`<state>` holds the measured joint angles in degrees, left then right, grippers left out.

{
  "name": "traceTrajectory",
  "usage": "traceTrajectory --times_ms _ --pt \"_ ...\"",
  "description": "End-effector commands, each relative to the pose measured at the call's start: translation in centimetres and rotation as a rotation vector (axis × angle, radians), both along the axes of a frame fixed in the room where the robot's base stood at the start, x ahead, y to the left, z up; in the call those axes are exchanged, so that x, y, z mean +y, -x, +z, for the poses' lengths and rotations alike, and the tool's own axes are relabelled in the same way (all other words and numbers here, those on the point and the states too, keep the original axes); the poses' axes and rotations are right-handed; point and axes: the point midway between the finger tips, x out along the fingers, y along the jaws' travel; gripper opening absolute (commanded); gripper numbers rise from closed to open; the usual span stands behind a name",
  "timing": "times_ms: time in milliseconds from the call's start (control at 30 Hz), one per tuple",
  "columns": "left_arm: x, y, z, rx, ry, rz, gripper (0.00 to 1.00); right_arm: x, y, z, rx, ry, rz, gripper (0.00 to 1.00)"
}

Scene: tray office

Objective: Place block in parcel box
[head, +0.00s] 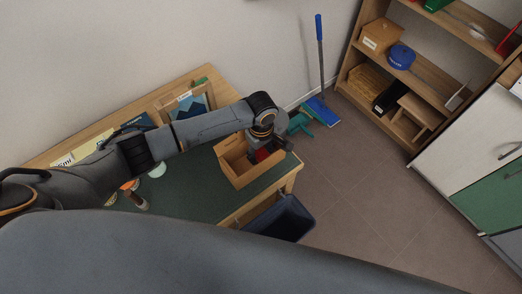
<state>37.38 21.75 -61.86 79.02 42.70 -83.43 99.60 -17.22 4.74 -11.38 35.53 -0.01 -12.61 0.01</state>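An open wooden box (241,180), which looks like the parcel box, stands on the green desk top near its right end. A red block (262,155) shows at the box's right inner side, partly covered by my gripper. My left arm reaches across the desk from the left. My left gripper (267,147) points down at the right part of the box, close to the red block. Its fingers are small and partly hidden, so I cannot tell whether they hold the block. My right gripper is out of view.
A wooden organizer (170,104) stands at the desk's back against the wall. A dark bin (285,220) is on the floor beside the desk. A broom (320,70) and wooden shelves (415,85) are beyond. The floor at right is clear.

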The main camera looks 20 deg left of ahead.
Motion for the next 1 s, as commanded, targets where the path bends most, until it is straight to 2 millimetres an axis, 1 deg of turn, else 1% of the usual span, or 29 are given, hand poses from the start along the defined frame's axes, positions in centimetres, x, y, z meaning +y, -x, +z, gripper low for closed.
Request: traceTrajectory --times_ms 267,367,467,700,800,900,1000 --pt "0.0 0.0 0.1 -0.001 -0.001 0.000 0.54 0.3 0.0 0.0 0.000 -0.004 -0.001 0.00" --pt "0.0 -0.1 0.8 -0.002 0.000 -0.001 0.54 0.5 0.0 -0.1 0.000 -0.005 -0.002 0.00" --pt "0.0 -0.1 2.3 -0.004 0.002 -0.002 0.54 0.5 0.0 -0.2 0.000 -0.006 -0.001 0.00" --pt "0.0 -0.1 7.5 -0.004 0.002 -0.001 0.54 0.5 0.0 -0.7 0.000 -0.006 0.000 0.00" --pt "0.0 -0.1 9.4 -0.003 0.001 -0.001 0.54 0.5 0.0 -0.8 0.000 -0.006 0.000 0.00" --pt "0.0 -0.1 10.9 -0.004 0.002 0.000 0.54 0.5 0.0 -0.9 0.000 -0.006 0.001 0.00" --pt "0.0 -0.1 11.8 -0.002 0.001 0.000 0.54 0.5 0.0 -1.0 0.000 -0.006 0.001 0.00"
